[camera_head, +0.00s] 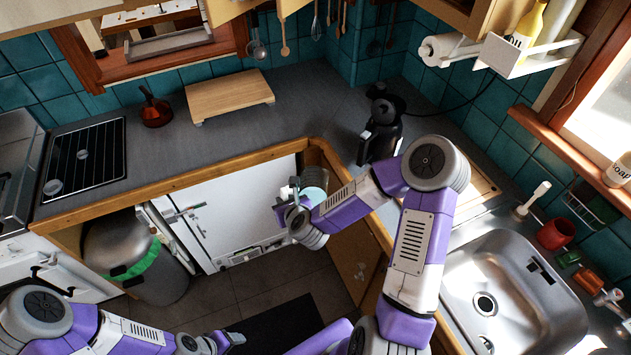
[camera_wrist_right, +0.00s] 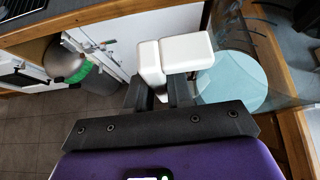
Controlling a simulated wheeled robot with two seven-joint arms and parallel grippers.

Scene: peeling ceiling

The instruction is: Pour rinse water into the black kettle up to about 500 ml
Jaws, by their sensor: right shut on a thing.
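The black kettle (camera_head: 381,128) stands upright on the grey counter near the back corner, above and right of my right gripper. My right gripper (camera_head: 292,198) is shut on the white handle (camera_wrist_right: 172,58) of a clear jug (camera_wrist_right: 262,50). The jug is held over the front edge of the counter, away from the kettle. A pale blue disc of water (camera_wrist_right: 232,82) shows in the jug, and the jug also shows in the head view (camera_head: 314,180). My left gripper (camera_head: 232,340) is low at the bottom of the head view; its fingers are too small to read.
A wooden board (camera_head: 228,95) and a red-brown pot (camera_head: 155,112) lie along the back counter. A steel sink (camera_head: 515,290) is at the right, with a red cup (camera_head: 556,234) beside it. A bin (camera_head: 140,260) stands below the counter at the left. Counter left of the kettle is clear.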

